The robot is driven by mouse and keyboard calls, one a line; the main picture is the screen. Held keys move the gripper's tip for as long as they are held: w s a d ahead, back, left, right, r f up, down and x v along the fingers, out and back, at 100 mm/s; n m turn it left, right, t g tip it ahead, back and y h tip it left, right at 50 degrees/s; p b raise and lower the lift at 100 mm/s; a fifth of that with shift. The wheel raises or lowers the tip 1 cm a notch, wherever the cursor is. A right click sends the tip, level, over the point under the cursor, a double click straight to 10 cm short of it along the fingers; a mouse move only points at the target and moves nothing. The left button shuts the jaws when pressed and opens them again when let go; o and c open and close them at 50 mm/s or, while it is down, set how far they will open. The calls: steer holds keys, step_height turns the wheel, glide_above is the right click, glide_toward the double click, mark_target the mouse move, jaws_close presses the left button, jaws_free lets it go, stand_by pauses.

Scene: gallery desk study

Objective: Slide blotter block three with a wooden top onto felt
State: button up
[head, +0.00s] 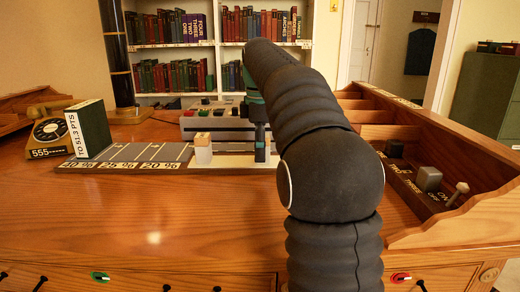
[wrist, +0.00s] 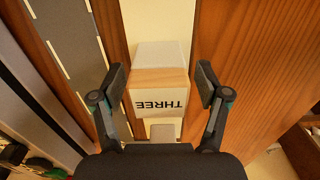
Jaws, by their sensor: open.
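Blotter block three (wrist: 158,98), with a pale grey body, a wooden band and a label reading THREE, shows between my open fingers in the wrist view. It appears as a small pale and wooden block (head: 203,150) on the desk in the head view. My gripper (wrist: 160,82) is open and empty; I cannot tell whether its fingers touch the block. In the head view my gripper (head: 261,150) is right of the block, partly behind my arm. A pale strip (head: 235,161) lies under the block. A grey panel (head: 130,153) with white lines and percent labels lies to the left.
A dark green box (head: 90,128) and a rotary phone (head: 50,131) stand at the left. A console with buttons (head: 215,122) is behind the block. A wooden tray (head: 445,225) with several small items is at the right. The front left desk is clear.

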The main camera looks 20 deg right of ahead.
steer(key=c, duration=1.3)
steer(key=shift+o, duration=0.2)
steer(key=shift+r+p, duration=0.25)
steer(key=shift+p, duration=0.3)
steer(key=shift+w, duration=0.1)
steer(key=shift+w+d+p, duration=0.3)
steer(key=shift+w+p, duration=0.35)
steer(key=shift+p, duration=0.1)
steer(key=shift+w+d+p, duration=0.25)
steer(key=shift+w+p, duration=0.35)
steer(key=shift+p, duration=0.15)
steer(key=shift+w+d+p, duration=0.3)
steer(key=shift+w+p, duration=0.35)
steer(key=shift+p, duration=0.1)
steer(key=shift+w+d, duration=0.3)
steer(key=shift+w, duration=0.4)
steer(key=shift+w+d, duration=0.25)
steer(key=shift+w, duration=0.45)
steer(key=shift+w+d, duration=0.3)
steer(key=shift+w, duration=0.4)
steer(key=shift+f, duration=0.25)
